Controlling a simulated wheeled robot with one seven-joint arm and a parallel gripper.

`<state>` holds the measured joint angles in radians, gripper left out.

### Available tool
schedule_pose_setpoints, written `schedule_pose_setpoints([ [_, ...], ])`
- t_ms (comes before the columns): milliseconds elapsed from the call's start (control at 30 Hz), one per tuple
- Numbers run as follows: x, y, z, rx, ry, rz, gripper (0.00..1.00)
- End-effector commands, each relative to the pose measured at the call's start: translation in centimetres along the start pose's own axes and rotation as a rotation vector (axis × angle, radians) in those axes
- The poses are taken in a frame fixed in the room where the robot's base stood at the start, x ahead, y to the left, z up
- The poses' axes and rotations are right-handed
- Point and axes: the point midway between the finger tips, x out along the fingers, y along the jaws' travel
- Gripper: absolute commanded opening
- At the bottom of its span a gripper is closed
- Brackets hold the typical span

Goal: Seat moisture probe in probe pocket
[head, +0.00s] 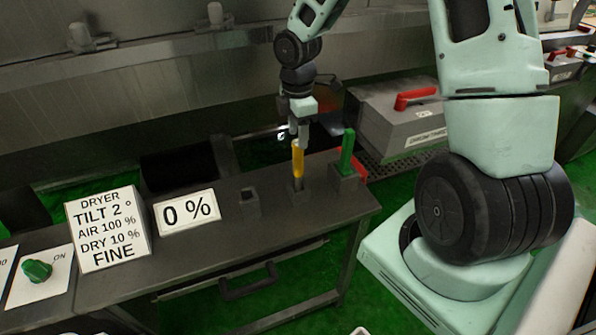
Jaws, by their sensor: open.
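A yellow-handled tool (298,162), which looks like the moisture probe, stands upright at a small dark socket block (298,185) on the grey bench. My gripper (298,140) is directly above it, pointing down, with open fingers at the top of the yellow handle. I cannot tell whether the fingers touch it or how deep its lower end sits. A second small dark block (250,201) with an opening on top stands to the left and looks empty. No label shows which block is the probe pocket.
A green upright handle (347,153) stands in a dark block close to the right of my gripper. Signs reading "0 %" (187,212) and dryer settings (106,230) stand on the left. A grey box with a red handle (398,115) is behind right. The bench front (275,235) is clear.

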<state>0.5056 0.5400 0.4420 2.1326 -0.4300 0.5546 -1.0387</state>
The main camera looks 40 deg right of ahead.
Motion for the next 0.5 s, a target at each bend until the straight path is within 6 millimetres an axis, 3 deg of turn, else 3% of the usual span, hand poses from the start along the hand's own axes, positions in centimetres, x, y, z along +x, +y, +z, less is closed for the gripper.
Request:
schedule_pose_setpoints([
  [233, 1.6, 0.0, 0.0, -0.001, -0.001, -0.003, 0.49],
  [500, 5.3, 0.1, 0.1, -0.002, -0.001, -0.003, 0.49],
])
